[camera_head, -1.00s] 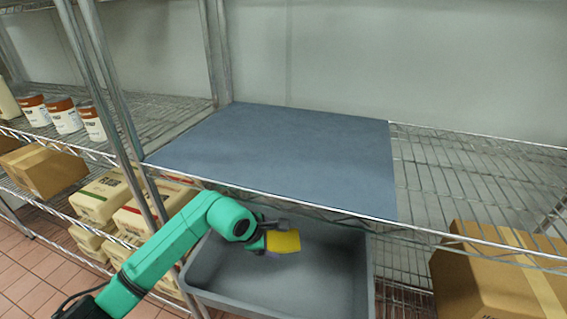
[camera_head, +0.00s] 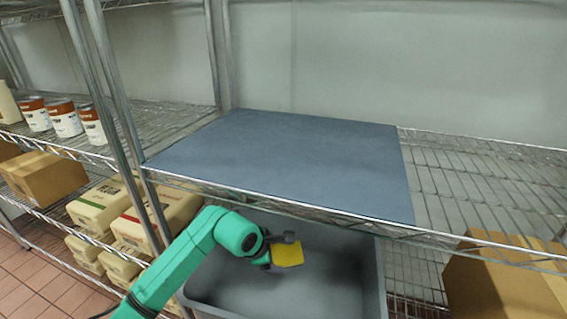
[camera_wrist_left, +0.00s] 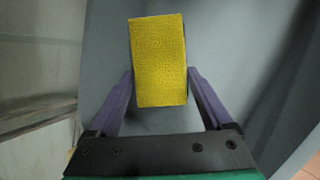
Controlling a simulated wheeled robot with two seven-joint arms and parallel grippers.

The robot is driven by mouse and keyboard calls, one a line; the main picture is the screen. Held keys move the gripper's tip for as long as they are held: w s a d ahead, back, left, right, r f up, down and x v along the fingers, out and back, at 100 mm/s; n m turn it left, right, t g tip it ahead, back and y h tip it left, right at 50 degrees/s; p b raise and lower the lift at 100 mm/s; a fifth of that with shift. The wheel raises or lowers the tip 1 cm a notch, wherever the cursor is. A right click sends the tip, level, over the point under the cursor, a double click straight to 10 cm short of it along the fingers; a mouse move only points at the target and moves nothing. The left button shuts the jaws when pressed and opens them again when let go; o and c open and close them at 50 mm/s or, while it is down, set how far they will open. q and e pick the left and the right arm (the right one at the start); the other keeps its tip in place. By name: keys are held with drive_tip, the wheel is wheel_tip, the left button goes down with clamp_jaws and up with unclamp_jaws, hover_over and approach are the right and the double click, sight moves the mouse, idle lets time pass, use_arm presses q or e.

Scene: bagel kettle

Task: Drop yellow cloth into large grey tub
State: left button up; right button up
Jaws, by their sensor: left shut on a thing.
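The yellow cloth (camera_head: 288,254) is a small folded-looking rectangle. My left gripper (camera_head: 268,252) is shut on it and holds it above the large grey tub (camera_head: 335,290), over the tub's opening. In the left wrist view the yellow cloth (camera_wrist_left: 158,62) sits between the two purple fingers of my left gripper (camera_wrist_left: 160,88), with grey tub surface (camera_wrist_left: 230,40) behind it. The inside of the tub that shows looks empty; its front part is cut off by the frame. My right gripper does not show.
A wire shelf with a blue-grey mat (camera_head: 290,160) lies just above and behind the tub. A metal post (camera_head: 125,130) stands left of it. A cardboard box (camera_head: 490,285) stands to the right. Flour bags (camera_head: 165,215) and cans (camera_head: 65,120) sit on left shelves.

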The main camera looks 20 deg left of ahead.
use_arm(q)
drive_tip(key=o, duration=1.3)
drive_tip(key=shift+c, duration=0.2)
drive_tip(key=shift+s, duration=0.1)
drive_tip(key=v, duration=1.4)
drive_tip(key=shift+r, duration=0.25)
drive_tip(key=shift+s+a+f, duration=0.1)
drive_tip(key=shift+s, duration=0.05)
